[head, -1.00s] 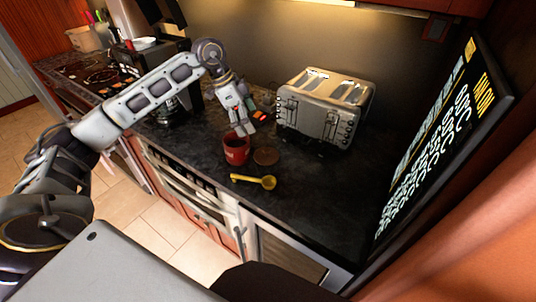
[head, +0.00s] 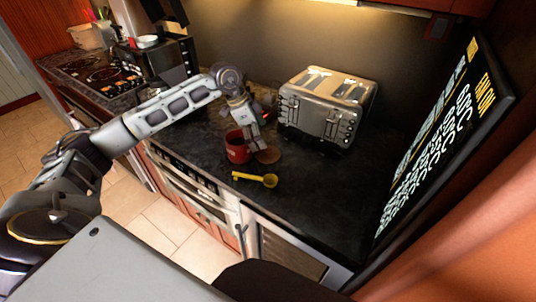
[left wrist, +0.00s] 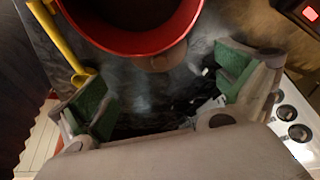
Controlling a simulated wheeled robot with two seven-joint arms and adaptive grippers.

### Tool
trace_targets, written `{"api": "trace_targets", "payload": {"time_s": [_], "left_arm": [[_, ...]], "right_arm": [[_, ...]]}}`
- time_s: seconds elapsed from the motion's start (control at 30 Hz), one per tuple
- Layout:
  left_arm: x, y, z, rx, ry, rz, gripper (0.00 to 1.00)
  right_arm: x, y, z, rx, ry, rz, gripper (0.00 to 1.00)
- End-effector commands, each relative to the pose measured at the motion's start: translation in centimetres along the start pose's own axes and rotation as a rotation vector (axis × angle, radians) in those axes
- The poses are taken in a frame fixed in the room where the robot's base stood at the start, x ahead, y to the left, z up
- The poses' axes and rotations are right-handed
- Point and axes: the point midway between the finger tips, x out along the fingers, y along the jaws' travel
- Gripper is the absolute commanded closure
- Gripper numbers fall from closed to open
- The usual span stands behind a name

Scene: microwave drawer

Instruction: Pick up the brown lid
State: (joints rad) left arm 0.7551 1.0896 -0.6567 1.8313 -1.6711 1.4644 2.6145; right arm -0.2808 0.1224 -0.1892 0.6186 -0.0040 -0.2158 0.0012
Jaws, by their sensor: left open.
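The brown lid (head: 269,156) is a flat round disc lying on the dark counter, just right of the red mug (head: 238,149) in the head view. My left gripper (head: 258,145) is low over the counter, pointing down at the lid's near side by the mug, and partly covers the lid's upper left. In the left wrist view its green-padded fingers (left wrist: 166,90) are wide apart and empty. A brown patch that looks like the lid (left wrist: 165,60) shows there below the rim of the red mug (left wrist: 135,45), mostly hidden by it. My right gripper is not in view.
A yellow scoop (head: 268,181) lies in front of the mug and lid. A silver toaster (head: 325,108) stands behind to the right. A dark panel with writing (head: 440,135) stands at far right. The counter right of the scoop is clear.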

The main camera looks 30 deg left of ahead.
Motion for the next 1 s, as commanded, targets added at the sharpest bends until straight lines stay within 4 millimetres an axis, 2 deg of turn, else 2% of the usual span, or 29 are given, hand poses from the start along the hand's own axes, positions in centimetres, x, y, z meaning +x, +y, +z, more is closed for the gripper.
{"api": "trace_targets", "payload": {"time_s": [0.1, 0.27, 0.63, 1.0], "left_arm": [[0.9, 0.0, 0.0, 0.0, 0.0, 0.001, 0.0], [1.2, 0.0, 0.0, 0.0, 0.0, -0.001, 0.0], [1.6, 0.1, -0.1, 0.001, 0.0, 0.001, 0.0], [5.3, 0.1, -0.3, 0.0, 0.0, 0.002, 0.0]], "right_arm": [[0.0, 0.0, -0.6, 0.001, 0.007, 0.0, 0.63], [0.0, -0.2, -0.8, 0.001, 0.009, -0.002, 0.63], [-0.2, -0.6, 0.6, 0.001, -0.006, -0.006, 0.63], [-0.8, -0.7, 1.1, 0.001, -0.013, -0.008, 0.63]]}}
